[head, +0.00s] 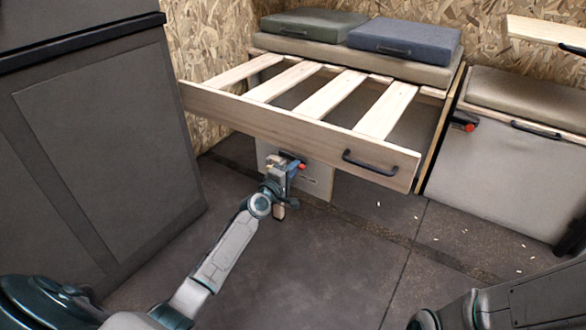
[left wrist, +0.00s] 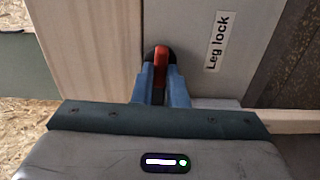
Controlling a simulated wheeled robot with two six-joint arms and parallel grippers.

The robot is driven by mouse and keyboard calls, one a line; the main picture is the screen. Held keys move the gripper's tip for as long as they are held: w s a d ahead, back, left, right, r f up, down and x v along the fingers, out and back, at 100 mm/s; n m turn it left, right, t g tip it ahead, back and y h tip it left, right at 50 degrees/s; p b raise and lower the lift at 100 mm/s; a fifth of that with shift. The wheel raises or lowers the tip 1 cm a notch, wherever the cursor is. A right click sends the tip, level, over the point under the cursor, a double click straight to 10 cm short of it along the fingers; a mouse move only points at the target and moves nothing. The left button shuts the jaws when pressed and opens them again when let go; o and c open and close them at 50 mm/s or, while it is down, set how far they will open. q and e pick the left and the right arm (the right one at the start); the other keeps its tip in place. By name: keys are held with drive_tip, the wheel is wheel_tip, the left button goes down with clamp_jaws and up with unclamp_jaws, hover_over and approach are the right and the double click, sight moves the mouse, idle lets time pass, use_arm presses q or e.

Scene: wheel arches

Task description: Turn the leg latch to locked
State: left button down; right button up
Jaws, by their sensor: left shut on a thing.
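The leg latch (left wrist: 161,60) is a red lever on a dark mount, beside a "Leg lock" label (left wrist: 217,42) on a grey panel in the left wrist view. In the head view its red tip (head: 302,166) shows under the front board of the pulled-out slatted frame (head: 270,122). My left gripper (head: 284,166) is at the latch, its blue fingers (left wrist: 160,84) shut on the lever. The fingers hide the lever's lower part. My right gripper is not in view; only part of my right arm shows at the lower right.
A black handle (head: 372,162) sticks out of the front board. A dark cabinet (head: 110,150) stands at the left. Cushions (head: 405,36) lie on the bench behind. A grey box (head: 500,160) with another red-tipped latch (head: 468,127) stands at the right. Open floor lies in front.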

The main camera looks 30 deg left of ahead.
use_arm(q)
drive_tip(key=shift+n, duration=0.3)
drive_tip(key=c, duration=1.4)
unclamp_jaws()
drive_tip(key=shift+f, duration=0.1)
drive_tip(key=shift+c, duration=0.2)
drive_tip(key=shift+s, duration=0.1)
drive_tip(key=s+p, duration=0.2)
drive_tip(key=s, duration=0.8)
drive_tip(key=shift+s+a+p, duration=0.3)
drive_tip(key=shift+a+p, duration=0.1)
drive_tip(key=shift+a, duration=0.05)
